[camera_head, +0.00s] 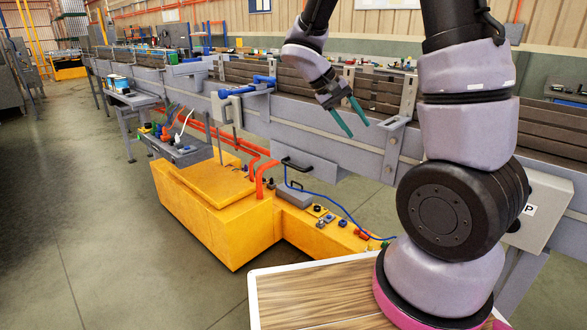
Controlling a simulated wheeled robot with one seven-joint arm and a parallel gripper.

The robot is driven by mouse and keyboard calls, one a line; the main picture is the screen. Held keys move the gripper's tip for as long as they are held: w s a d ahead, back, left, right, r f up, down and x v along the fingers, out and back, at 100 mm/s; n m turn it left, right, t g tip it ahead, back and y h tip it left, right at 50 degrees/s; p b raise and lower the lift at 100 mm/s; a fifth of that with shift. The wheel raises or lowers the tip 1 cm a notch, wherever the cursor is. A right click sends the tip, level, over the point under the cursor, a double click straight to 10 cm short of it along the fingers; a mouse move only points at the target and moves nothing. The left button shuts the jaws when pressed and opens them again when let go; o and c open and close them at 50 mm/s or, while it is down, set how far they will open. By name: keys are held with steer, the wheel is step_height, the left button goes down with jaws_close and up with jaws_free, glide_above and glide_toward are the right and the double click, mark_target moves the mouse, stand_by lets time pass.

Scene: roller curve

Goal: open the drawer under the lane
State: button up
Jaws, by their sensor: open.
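A grey lane (262,125) with dark rollers runs from the upper left across to the right. Under it hangs a grey drawer front (318,172), with a black handle (297,164) at its upper edge. The drawer looks shut. My gripper (358,129) has two teal fingers that stand apart, with nothing between them. It hangs in front of the lane's side, above and to the right of the handle, and does not touch it.
A yellow machine base (213,205) stands on the floor below, with red pipes and a blue cable (330,204). A grey tray (182,154) of small items sticks out at the left. A grey box (541,211) is at the right. The floor at left is clear.

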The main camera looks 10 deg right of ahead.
steer(key=w+a+f+n+t+h, duration=0.25)
steer(key=w+f+h, duration=0.25)
steer(key=w+f, duration=0.25)
steer(key=n+t+y, duration=0.2)
steer(key=n+t, duration=1)
steer(key=t, duration=0.3)
glide_toward(293, 165)
steer(key=x, duration=1)
steer(key=shift+w+f, duration=0.1)
steer(key=shift+f, duration=0.25)
jaws_close()
